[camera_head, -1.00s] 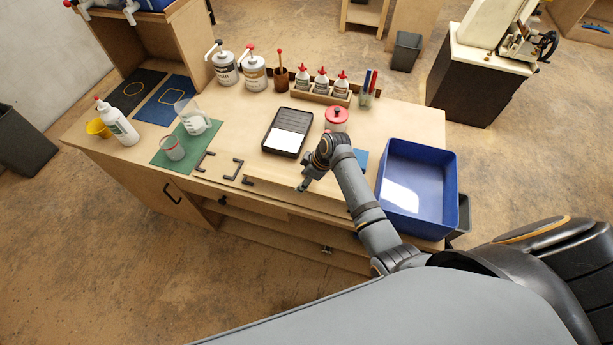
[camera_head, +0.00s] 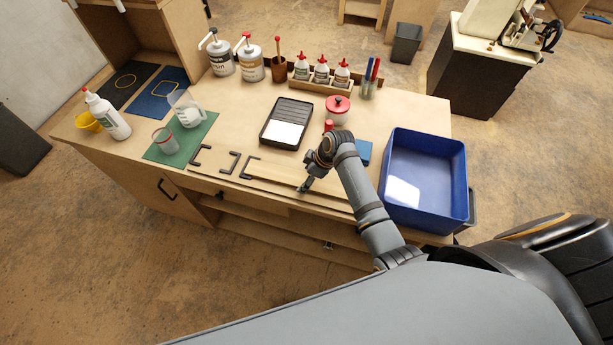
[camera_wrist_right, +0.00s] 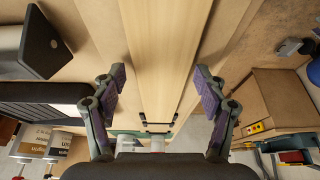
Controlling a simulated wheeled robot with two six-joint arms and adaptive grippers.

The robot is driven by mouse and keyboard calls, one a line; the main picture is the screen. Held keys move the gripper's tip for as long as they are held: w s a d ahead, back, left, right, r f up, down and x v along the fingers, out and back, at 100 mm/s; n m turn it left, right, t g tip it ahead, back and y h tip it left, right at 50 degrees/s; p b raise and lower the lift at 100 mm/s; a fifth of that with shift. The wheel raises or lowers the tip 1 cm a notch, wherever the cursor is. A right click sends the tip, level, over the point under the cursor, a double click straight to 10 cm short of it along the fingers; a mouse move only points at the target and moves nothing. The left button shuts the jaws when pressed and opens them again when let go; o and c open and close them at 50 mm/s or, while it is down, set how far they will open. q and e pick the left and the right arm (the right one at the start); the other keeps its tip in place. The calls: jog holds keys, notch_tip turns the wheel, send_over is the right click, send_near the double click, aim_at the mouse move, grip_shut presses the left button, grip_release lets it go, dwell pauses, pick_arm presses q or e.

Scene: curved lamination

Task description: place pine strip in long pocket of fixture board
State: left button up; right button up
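A long pale pine strip (camera_head: 277,173) lies near the bench's front edge, running left to right in the head view. My right gripper (camera_head: 305,185) hangs over it, fingers pointing down. In the right wrist view the open gripper (camera_wrist_right: 158,82) has its two fingers apart, with the pale wood (camera_wrist_right: 150,50) running between and beyond them; neither finger visibly touches it. Dark brackets (camera_head: 240,165) stand at the strip's left end. I cannot clearly make out the fixture board or its long pocket. My left gripper is out of view.
A blue bin (camera_head: 426,205) stands right of my right arm. A black tray with a white pad (camera_head: 286,124) and a red-lidded jar (camera_head: 338,110) stand behind the strip. Bottles line the back. A green mat (camera_head: 181,138) with cups lies to the left.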

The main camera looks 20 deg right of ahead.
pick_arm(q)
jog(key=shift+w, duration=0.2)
pick_arm(e)
jog(key=shift+a, duration=0.1)
jog(key=shift+d+r, duration=0.2)
jog(key=shift+r, duration=0.3)
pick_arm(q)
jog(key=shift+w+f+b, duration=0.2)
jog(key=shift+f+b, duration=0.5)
pick_arm(e)
jog(key=v, duration=1.1)
jog(key=shift+s+r, duration=0.15)
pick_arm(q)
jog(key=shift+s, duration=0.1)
